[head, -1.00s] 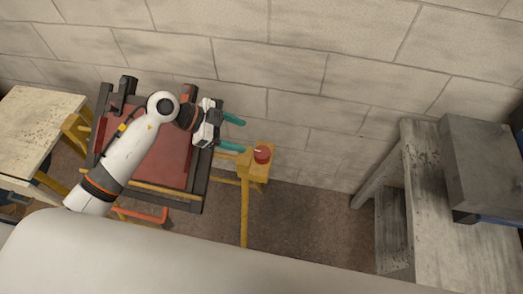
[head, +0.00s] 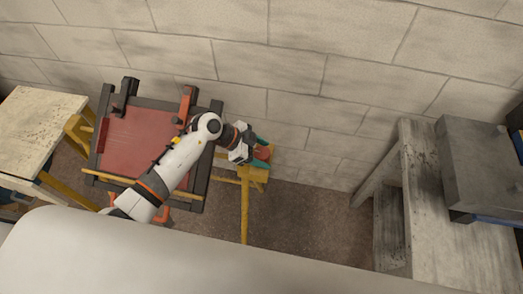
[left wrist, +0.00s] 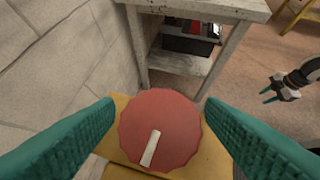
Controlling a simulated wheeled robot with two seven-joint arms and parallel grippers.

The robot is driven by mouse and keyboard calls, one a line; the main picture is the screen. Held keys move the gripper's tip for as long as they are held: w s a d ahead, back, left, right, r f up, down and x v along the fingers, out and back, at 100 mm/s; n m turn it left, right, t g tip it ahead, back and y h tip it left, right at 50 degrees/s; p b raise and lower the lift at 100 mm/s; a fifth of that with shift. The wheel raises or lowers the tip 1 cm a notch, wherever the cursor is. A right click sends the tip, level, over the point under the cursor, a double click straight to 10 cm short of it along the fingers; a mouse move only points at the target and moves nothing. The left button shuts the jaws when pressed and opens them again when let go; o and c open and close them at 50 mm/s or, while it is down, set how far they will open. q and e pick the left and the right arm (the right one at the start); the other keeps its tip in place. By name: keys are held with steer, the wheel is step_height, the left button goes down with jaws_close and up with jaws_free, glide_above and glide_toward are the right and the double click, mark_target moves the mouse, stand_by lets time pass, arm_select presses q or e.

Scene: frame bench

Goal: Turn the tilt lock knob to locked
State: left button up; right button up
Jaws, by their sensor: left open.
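The tilt lock knob (head: 263,153) is a red scalloped disc on a yellow bracket at the right side of the frame bench. In the left wrist view the knob (left wrist: 172,118) shows a white pointer mark, aimed nearly up-down and leaning slightly right at the top. My left gripper (head: 260,152) is open, with one teal finger on each side of the knob. In the left wrist view a gap shows between the fingers (left wrist: 160,125) and the knob's rim. My right gripper (left wrist: 281,92) shows small at the right of the left wrist view, its teal fingers apart and empty.
The bench's tilted red panel (head: 135,145) in a dark frame lies left of the knob, partly behind my left arm. A block wall (head: 300,60) stands close behind. A worn table (head: 35,130) is at far left, a grey workbench (head: 430,180) at right.

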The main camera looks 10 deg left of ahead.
arm_select(q)
steer(key=c, duration=1)
